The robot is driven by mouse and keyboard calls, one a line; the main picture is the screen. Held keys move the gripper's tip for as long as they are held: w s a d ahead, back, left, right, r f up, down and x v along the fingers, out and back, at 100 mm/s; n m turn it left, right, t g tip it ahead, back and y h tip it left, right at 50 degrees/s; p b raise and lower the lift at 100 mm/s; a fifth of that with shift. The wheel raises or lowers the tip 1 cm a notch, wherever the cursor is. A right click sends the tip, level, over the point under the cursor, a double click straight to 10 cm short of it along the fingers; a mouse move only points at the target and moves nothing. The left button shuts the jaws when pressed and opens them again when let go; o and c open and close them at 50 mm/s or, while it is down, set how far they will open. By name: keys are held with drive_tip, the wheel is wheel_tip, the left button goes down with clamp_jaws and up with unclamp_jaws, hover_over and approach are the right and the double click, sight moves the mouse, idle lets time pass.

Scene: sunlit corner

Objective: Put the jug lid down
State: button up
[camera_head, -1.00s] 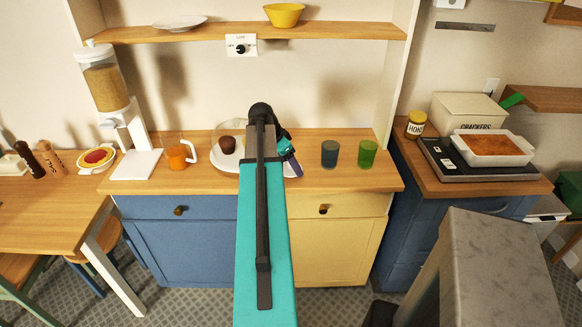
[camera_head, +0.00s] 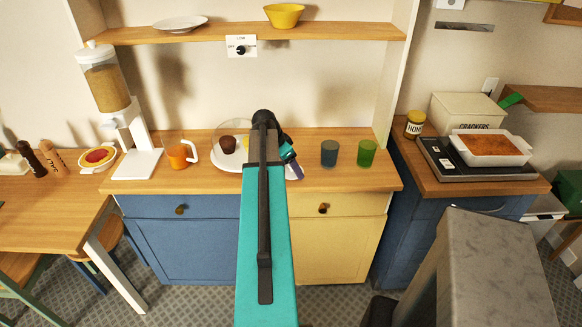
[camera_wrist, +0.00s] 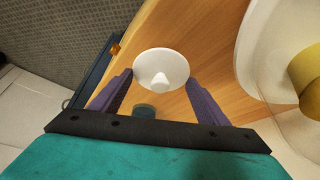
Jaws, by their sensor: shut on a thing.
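The jug lid (camera_wrist: 160,66) is a white disc with a pointed knob, seen in the wrist view between the two purple fingertips. My gripper (camera_wrist: 159,78) is shut on it and holds it over the wooden counter (camera_wrist: 188,30). In the head view my gripper (camera_head: 297,170) is at the counter's front part, just right of the white plate; the lid is hidden there. I cannot tell whether the lid touches the counter. A clear jug (camera_head: 180,155) with orange contents and a white handle stands left of the plate.
The white plate (camera_head: 226,164) holds a brown cake and a yellow thing under a clear dome, close beside my gripper. A blue glass (camera_head: 329,153) and a green glass (camera_head: 367,153) stand to the right. The counter front between gripper and glasses is bare.

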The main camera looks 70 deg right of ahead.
drive_tip(key=shift+f, duration=0.45)
drive_tip(key=shift+f, duration=0.15)
drive_tip(key=o, duration=1)
drive_tip(key=shift+o, duration=0.2)
drive_tip(key=b+v, duration=0.2)
drive_tip(key=v, duration=1)
drive_tip(key=shift+b, duration=0.3)
drive_tip(key=shift+w, duration=0.1)
